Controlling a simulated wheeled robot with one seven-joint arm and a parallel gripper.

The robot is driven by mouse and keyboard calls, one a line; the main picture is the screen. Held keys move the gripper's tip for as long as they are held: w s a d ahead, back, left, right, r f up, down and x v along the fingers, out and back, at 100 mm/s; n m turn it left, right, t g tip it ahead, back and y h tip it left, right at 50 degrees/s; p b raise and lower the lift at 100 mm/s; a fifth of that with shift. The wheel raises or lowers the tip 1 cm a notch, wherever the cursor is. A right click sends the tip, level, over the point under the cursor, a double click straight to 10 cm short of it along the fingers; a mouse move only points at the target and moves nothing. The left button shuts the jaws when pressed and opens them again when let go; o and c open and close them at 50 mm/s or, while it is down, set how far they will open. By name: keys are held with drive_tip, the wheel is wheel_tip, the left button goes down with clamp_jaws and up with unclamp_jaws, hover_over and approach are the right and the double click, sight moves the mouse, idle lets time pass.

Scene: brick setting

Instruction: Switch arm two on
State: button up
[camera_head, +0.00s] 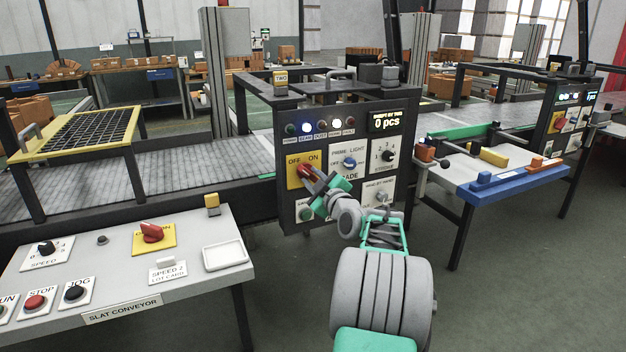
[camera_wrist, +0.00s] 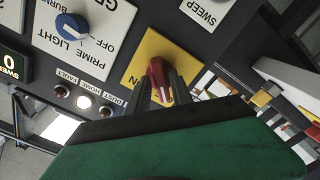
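My gripper (camera_head: 312,177) is at the switch. In the wrist view the dark fingers of my gripper (camera_wrist: 162,88) flank the switch closely, with no clear gap. The OFF word is hidden there.
The panel also carries a blue PRIME LIGHT knob (camera_head: 350,162), a black numbered knob (camera_head: 388,156) and a 0 pcs display (camera_head: 389,120). A slat conveyor desk (camera_head: 125,275) with another red switch (camera_head: 152,232) is at the left. A blue-edged table (camera_head: 530,182) is at the right.

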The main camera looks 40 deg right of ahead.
clamp_jaws()
drive_tip(key=shift+m+b, duration=0.3)
drive_tip(key=shift+m, duration=0.1)
drive_tip(key=m+b, duration=0.1)
drive_tip(key=m, duration=0.1)
drive_tip(key=shift+f+m, duration=0.15)
drive_tip(key=shift+m, duration=0.25)
drive_tip(key=m+b, duration=0.1)
drive_tip(key=m, duration=0.3)
drive_tip(key=shift+a+m, duration=0.15)
drive_tip(key=shift+m, duration=0.15)
drive_tip(key=m+p, duration=0.1)
drive_tip(key=m, duration=0.4)
drive_tip(key=shift+r, duration=0.2)
drive_tip(key=shift+w+a+m+p, duration=0.1)
drive_tip(key=shift+m+p, duration=0.85)
drive_tip(key=shift+m, duration=1.45)
